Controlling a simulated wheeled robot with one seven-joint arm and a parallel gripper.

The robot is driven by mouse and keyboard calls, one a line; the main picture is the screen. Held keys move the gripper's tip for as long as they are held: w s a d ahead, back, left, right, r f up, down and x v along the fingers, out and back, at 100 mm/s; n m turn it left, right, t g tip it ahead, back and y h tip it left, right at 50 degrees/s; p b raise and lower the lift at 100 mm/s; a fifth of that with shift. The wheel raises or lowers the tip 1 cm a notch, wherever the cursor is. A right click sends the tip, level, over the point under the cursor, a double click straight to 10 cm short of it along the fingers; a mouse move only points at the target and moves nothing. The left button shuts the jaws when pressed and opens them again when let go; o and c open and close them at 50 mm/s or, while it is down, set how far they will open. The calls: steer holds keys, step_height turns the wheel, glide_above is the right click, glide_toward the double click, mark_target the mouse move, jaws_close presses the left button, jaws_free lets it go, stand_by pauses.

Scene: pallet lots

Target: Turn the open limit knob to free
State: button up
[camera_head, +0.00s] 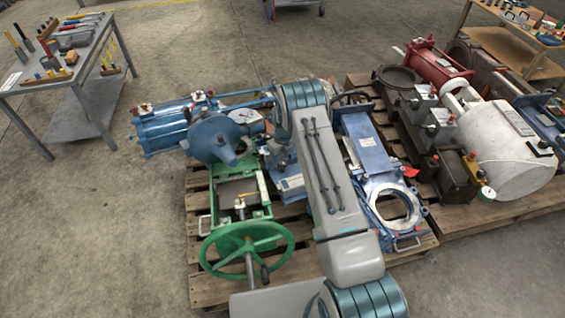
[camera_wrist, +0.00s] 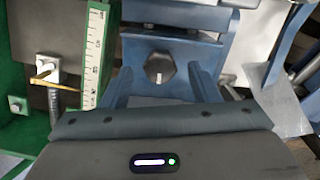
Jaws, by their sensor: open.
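A green-edged scale (camera_wrist: 93,55) and a brass pointer (camera_wrist: 44,76) are to the left. My arm hides my gripper in the head view.
A blue gate valve (camera_head: 365,150) lies right of my arm on the pallet (camera_head: 200,282). A second pallet at right bears a white cylinder (camera_head: 510,150) and a red cylinder (camera_head: 435,65). A tool table (camera_head: 85,75) stands at left, with clear floor around it.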

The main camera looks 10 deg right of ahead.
steer(key=shift+f, duration=0.8)
steer(key=c, duration=1)
steer(key=shift+o, duration=0.2)
